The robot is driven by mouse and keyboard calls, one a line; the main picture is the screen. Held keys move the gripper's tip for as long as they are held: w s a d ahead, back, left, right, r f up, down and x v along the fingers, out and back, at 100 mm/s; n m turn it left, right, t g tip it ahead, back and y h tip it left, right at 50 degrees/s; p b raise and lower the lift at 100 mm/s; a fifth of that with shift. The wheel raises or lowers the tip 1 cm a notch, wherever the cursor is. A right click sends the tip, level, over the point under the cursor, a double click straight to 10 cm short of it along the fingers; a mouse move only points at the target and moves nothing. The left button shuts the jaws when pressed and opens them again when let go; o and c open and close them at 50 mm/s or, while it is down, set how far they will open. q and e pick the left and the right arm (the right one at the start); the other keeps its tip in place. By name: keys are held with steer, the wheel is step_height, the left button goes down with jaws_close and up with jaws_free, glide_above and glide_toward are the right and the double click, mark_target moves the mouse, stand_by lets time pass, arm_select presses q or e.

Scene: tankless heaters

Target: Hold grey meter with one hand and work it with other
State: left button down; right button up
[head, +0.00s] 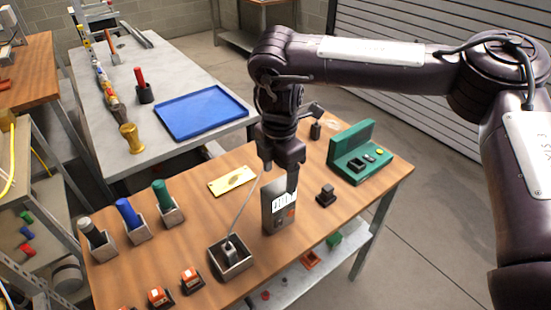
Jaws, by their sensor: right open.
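The grey meter (270,216) stands upright on the wooden bench, with a white display in its upper part and a small orange button below. My right gripper (282,176) comes down from above, right at the meter's top. It is open. One dark finger overlaps the meter's upper edge in the picture; whether it touches I cannot tell. My left gripper is not in view.
The wooden bench (345,212) also bears a metal box (233,270) with a thin rod, a yellow plate (232,181), a green device (362,160), a small black block (326,195), coloured handles in holders and orange blocks. A blue tray (200,112) lies on the grey table behind.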

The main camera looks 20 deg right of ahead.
mark_target(279, 186)
step_height(279, 186, down, 4)
steer(key=shift+s+p, duration=0.15)
steer(key=shift+p, duration=0.3)
step_height(279, 186, down, 2)
steer(key=shift+f, duration=0.1)
steer(key=shift+c, duration=1)
steer(key=c, duration=1.1)
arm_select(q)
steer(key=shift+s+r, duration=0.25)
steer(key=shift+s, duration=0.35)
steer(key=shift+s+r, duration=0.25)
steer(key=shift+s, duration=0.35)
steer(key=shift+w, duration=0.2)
